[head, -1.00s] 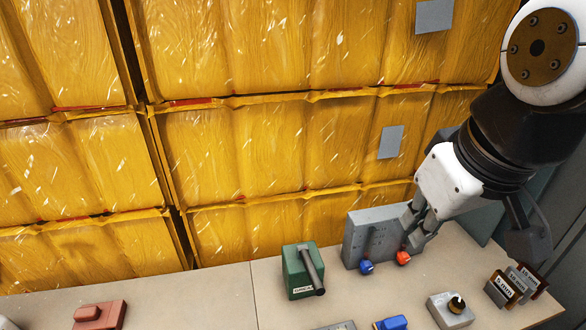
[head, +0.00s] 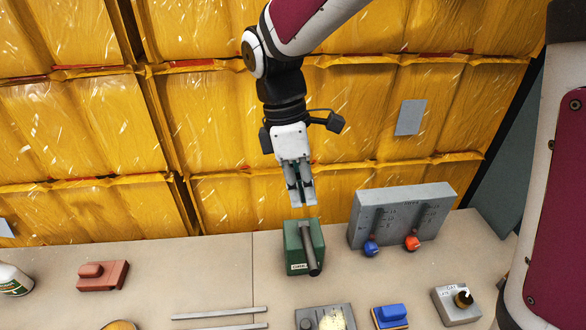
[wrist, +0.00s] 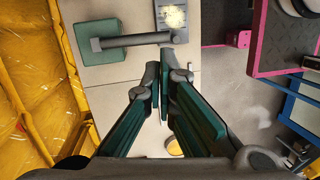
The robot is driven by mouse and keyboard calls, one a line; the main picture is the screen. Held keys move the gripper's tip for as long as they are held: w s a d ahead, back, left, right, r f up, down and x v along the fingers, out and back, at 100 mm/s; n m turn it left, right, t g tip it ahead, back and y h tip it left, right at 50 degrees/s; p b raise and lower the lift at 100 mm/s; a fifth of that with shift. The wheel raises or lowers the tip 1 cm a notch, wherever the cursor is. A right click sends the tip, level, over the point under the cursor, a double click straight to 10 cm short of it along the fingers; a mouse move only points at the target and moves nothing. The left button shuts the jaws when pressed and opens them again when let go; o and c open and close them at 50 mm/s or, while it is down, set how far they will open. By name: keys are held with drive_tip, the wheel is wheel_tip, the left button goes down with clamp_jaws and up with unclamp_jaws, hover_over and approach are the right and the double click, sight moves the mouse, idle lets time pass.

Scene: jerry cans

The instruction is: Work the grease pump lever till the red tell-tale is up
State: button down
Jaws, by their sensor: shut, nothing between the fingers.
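The grease pump is a green box (head: 294,248) on the bench, with a partly readable label on its front. Its grey lever (head: 309,250) runs from the box top out over the front edge. In the wrist view the green box (wrist: 88,30) is at upper left and the lever (wrist: 135,40) reaches right from it. My gripper (head: 303,204) is shut and empty, pointing down just above and behind the pump, apart from the lever. Its fingers (wrist: 164,75) also show in the wrist view. I see no raised red tell-tale on the pump.
A grey panel (head: 400,212) with a blue knob (head: 371,248) and a red knob (head: 412,243) stands right of the pump. A pink-red block (head: 103,276) lies left. Grey bars (head: 220,314) and a blue item (head: 390,316) lie in front. Yellow jerry cans (head: 240,120) stack behind.

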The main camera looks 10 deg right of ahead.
sight(312, 260)
drive_tip(key=shift+w+a+f+n, duration=0.3)
drive_tip(key=shift+a+f+n, duration=0.3)
drive_tip(key=shift+f, duration=0.15)
drive_tip(key=x, duration=0.4)
drive_tip(key=p+x, duration=0.1)
drive_tip(key=x, duration=0.3)
drive_tip(key=p+x, duration=0.1)
drive_tip(key=x, duration=0.3)
drive_tip(key=shift+s+d+f, duration=0.25)
drive_tip(key=shift+s, duration=0.1)
drive_tip(key=shift+d+f+p, duration=0.1)
drive_tip(key=shift+f+p, duration=0.2)
drive_tip(key=shift+f, duration=0.35)
drive_tip(key=shift+f, duration=0.1)
